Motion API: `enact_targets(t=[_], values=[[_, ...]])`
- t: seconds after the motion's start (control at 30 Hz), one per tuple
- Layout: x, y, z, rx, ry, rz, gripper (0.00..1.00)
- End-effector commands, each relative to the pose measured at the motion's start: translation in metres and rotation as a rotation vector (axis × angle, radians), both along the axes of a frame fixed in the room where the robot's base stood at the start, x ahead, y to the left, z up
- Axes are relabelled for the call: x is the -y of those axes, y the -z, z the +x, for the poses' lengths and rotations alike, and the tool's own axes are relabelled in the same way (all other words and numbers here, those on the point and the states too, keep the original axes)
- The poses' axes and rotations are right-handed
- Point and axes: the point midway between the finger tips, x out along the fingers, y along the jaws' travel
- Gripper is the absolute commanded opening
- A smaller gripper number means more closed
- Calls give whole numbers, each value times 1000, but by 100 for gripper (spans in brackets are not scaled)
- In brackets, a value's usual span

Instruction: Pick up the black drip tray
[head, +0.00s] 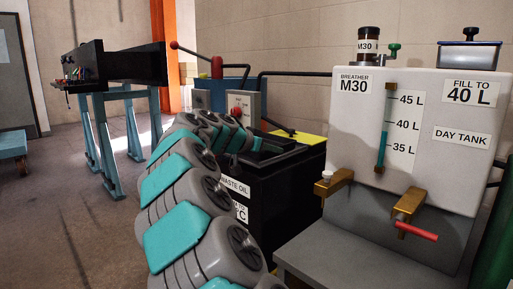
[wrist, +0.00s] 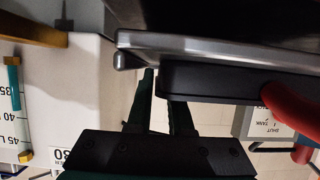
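The black drip tray (head: 282,154) appears to lie on top of the black waste oil box (head: 285,195), beyond my arm in the head view. In the wrist view, which is upside down, it seems to be the dark slab (wrist: 225,84) beside the box's grey rim (wrist: 220,45). My gripper (head: 258,146) is at the tray's near end. In the wrist view its two dark fingers (wrist: 158,90) are apart with a gap between them. One finger passes beside the tray's end; the other's tip meets or goes behind the slab. I cannot tell whether they touch it.
The white day tank (head: 415,125) with brass taps stands close on the right. A red-handled lever (head: 237,112) is behind my gripper and shows large in the wrist view (wrist: 290,115). A yellow sheet (head: 308,138) lies at the box's back.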

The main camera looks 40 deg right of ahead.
Motion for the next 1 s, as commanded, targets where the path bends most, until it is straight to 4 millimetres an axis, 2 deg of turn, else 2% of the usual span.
enact_targets(t=[0.07,0.23,1.0], values=[[0,0,0,0,0,0,18],[0,0,0,0,-1,0,0],[-1,0,0,0,-1,0,0]])
